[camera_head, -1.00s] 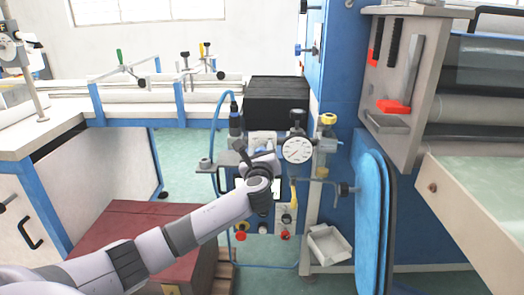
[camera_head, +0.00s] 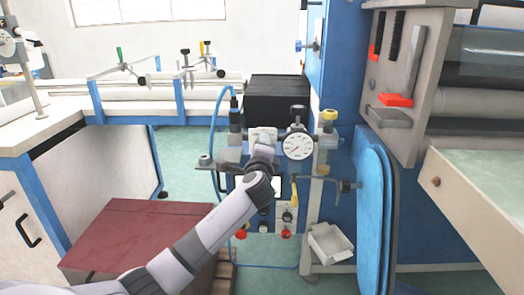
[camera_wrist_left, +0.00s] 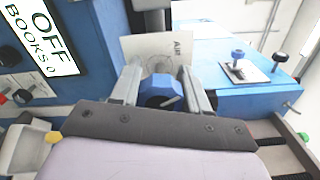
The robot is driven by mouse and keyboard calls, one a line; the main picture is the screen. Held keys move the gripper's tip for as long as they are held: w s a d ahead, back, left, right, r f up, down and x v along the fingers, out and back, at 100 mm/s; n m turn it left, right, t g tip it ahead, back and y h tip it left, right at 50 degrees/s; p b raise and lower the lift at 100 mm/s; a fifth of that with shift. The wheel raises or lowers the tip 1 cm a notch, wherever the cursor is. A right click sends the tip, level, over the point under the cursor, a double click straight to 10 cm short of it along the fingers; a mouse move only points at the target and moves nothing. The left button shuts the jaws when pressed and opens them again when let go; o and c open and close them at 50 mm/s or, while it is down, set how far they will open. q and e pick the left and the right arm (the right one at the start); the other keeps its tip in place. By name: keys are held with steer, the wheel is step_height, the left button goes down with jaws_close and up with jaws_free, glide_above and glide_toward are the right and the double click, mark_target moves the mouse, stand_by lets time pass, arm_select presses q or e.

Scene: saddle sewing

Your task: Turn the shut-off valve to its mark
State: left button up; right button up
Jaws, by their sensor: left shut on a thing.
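In the left wrist view a blue valve knob (camera_wrist_left: 160,88) sits between the two grey fingers of my left gripper (camera_wrist_left: 163,92). The gripper is shut on it. A light plate marked "AIR" (camera_wrist_left: 165,52) with a circle drawn on it stands behind the knob. In the head view my left gripper (camera_head: 262,146) is up at the control panel, left of the round gauge (camera_head: 298,147), and my wrist hides the knob. The plate shows there as a pale patch (camera_head: 262,133). I cannot read the valve's mark. My right gripper is in no view.
A display reading "OFF" and "BOOKS 0" (camera_wrist_left: 44,40) is beside the valve. A white bin (camera_head: 330,243) is below. A blue panel (camera_head: 372,220) stands at the right.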

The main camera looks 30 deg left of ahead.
arm_select(q)
steer(key=shift+a+n+b, duration=0.2)
steer(key=shift+n+b, duration=0.25)
steer(key=shift+n, duration=1.05)
steer(key=o, duration=1)
steer(key=shift+s+a, duration=0.1)
steer(key=shift+s, duration=0.05)
steer(key=shift+d, duration=0.2)
steer(key=shift+s+d, duration=0.15)
steer(key=shift+s, duration=0.05)
steer(key=shift+p+v, duration=0.55)
steer(key=shift+v, duration=2.65)
